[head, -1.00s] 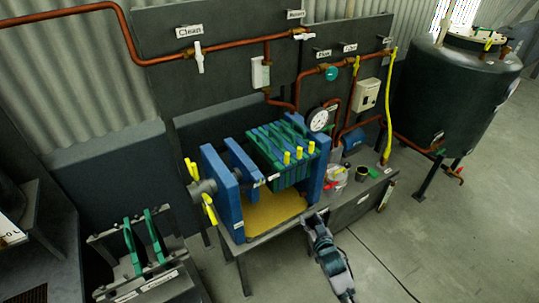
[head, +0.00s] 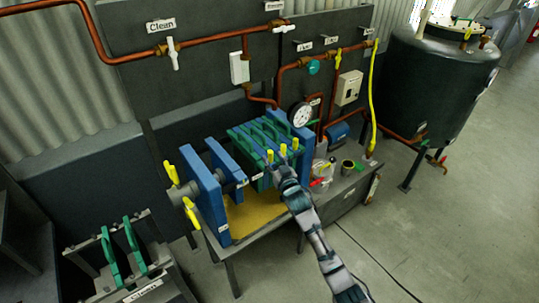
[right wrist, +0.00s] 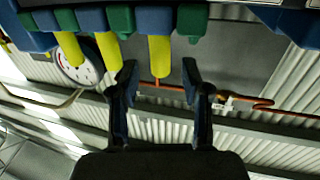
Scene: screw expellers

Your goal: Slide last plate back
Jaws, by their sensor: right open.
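The filter press holds a stack of green and blue plates (head: 258,143) toward the right end of its blue frame (head: 204,193). Yellow handles (head: 270,156) stick out from the stack's near side. My right gripper (head: 278,172) is at the stack's near side, close below the handles. In the right wrist view, my open right gripper (right wrist: 159,76) has one yellow handle (right wrist: 160,58) between its fingertips in the picture; contact cannot be told. Two more yellow handles (right wrist: 108,48) hang to the left of it. My left gripper is not in view.
A yellow tray surface (head: 255,212) lies under the press. A rack with two green plates (head: 134,246) stands at lower left. A gauge (head: 302,115), jars and a yellow hose (head: 373,100) are to the right. Open floor lies at the lower right.

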